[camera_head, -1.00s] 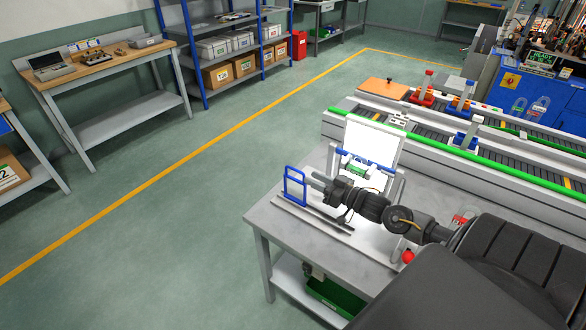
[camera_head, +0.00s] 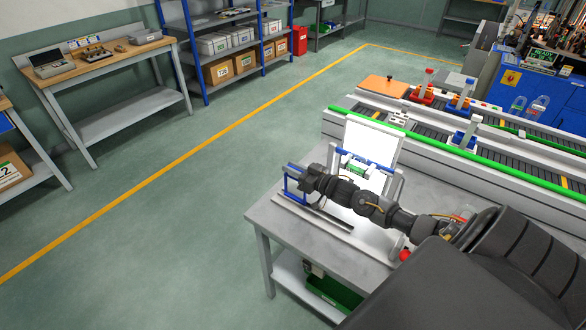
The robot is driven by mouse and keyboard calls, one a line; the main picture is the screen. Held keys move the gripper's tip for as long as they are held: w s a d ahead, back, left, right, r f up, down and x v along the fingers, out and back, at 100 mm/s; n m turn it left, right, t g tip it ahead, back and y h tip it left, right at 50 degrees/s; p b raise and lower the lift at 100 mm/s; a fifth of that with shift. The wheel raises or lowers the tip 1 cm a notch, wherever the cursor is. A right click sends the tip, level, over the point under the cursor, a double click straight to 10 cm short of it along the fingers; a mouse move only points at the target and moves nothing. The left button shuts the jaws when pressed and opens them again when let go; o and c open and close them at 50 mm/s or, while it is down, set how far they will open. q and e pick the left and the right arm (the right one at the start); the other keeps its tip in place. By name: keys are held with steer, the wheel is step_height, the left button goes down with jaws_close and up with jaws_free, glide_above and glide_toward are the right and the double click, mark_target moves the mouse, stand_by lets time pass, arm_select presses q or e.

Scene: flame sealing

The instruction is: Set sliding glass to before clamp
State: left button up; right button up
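A blue upright frame (camera_head: 288,188) stands on a rail (camera_head: 312,215) at the left end of the grey workbench. My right gripper (camera_head: 291,171) reaches in from the right and is at the top of this frame, overlapping it. Whether its fingers hold the frame is too small to tell. A clear glass piece with green (camera_head: 355,168) sits before a bright white panel (camera_head: 369,140), under a blue clamp bar (camera_head: 365,158). I cannot tell which part is the sliding glass. My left gripper is not in view.
The workbench (camera_head: 335,248) has a bare front area. A red knob (camera_head: 405,255) is near my arm. A conveyor with a green rail (camera_head: 470,155) runs behind the bench. Open floor (camera_head: 170,230) lies to the left.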

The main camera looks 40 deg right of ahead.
jaws_close()
